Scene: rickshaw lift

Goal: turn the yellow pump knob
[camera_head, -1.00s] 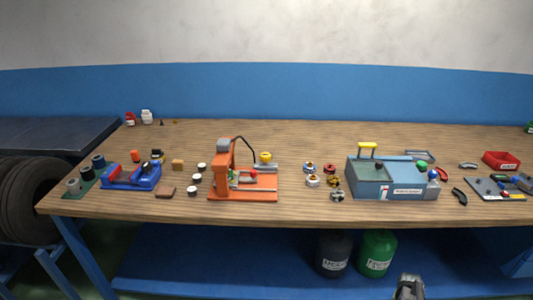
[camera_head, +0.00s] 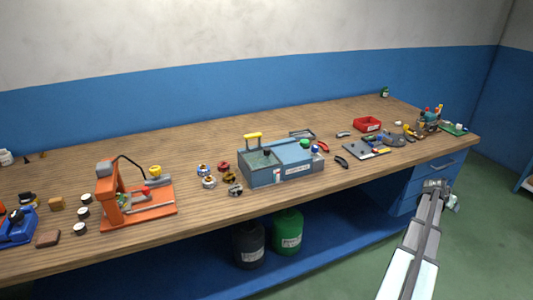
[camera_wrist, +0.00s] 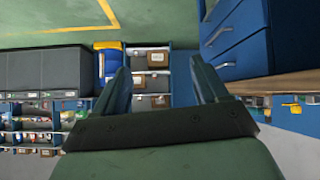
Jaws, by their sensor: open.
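A round yellow knob (camera_head: 155,171) sits on the orange press (camera_head: 138,204) at the left of the bench, beside a black hose. The press has a grey cap on its upright and stands on the wooden top. My gripper (camera_head: 437,184) is far to the right of it, in front of the bench's drawers and clear of everything. The wrist view shows the two jaws (camera_wrist: 163,82) apart with nothing between them. The knob is not seen in the wrist view.
A grey-blue tank (camera_head: 280,165) with a yellow T-shaped handle (camera_head: 253,136) stands mid-bench. Several small ring-shaped parts lie between it and the press. A red bin (camera_head: 367,124) and tools are to the right. The blue drawers (camera_head: 432,178) are near my gripper.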

